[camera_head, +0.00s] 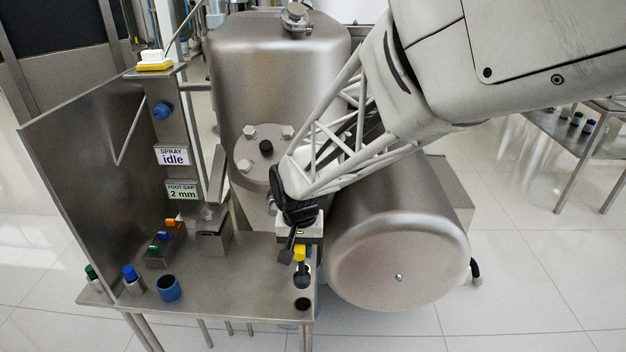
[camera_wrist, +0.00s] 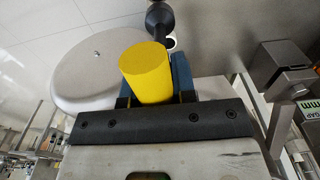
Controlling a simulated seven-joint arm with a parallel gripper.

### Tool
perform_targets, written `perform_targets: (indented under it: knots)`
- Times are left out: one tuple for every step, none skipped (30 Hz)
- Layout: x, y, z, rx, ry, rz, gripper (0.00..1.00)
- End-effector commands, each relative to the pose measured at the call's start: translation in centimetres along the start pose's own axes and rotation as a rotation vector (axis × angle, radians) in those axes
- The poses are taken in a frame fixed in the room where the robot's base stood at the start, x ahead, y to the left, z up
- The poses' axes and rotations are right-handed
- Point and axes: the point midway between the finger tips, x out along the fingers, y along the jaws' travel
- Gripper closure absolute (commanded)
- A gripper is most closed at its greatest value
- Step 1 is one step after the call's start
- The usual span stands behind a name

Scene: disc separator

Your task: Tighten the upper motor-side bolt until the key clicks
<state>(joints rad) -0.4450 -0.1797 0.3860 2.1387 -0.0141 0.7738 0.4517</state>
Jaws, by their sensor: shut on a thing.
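My gripper (camera_head: 293,250) is low over the front right of the steel bench, pointing down. It is shut on the yellow handle of the key (camera_head: 300,254). In the wrist view the yellow handle (camera_wrist: 148,72) stands between the jaws, with a dark, round-ended part (camera_wrist: 160,18) beyond it. A dark part shows just below the handle in the head view. The round flange (camera_head: 264,160) on the steel vessel carries bolts around a black knob (camera_head: 266,147). The upper right bolt (camera_head: 288,131) is in sight, clear of my gripper; my arm covers the flange's lower right.
The motor drum (camera_head: 395,240) lies close right of my gripper. A black ring (camera_head: 302,304) sits at the bench (camera_head: 230,290) corner.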

Motion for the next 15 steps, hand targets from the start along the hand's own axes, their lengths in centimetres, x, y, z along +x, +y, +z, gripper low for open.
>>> perform_targets:
  knots:
    - [-0.8, 0.0, -0.7, 0.000, 0.012, -0.001, 1.00]
    - [-1.3, 0.0, -1.1, -0.001, 0.019, -0.001, 1.00]
    - [-2.0, -0.1, -1.7, -0.003, 0.030, -0.001, 1.00]
    - [-2.6, -0.1, -2.2, -0.004, 0.039, -0.001, 1.00]
    - [-3.3, -0.1, -2.7, -0.004, 0.048, -0.001, 1.00]
    - [-4.2, -0.1, -3.4, -0.005, 0.061, -0.001, 1.00]
    - [-5.0, -0.1, -3.9, -0.006, 0.072, -0.002, 1.00]
    - [-5.8, -0.1, -4.5, -0.007, 0.084, -0.002, 1.00]
    - [-6.8, -0.1, -5.3, -0.008, 0.099, -0.001, 1.00]
    - [-7.7, 0.0, -5.8, -0.009, 0.111, -0.002, 1.00]
    - [-8.6, 0.0, -6.4, -0.008, 0.123, -0.002, 1.00]
    - [-9.8, 0.1, -7.2, -0.008, 0.139, -0.002, 1.00]
    - [-10.7, 0.2, -7.7, -0.008, 0.150, -0.002, 1.00]
    - [-11.6, 0.2, -8.3, -0.008, 0.162, -0.001, 1.00]
    - [-12.8, 0.3, -9.0, -0.007, 0.178, -0.001, 1.00]
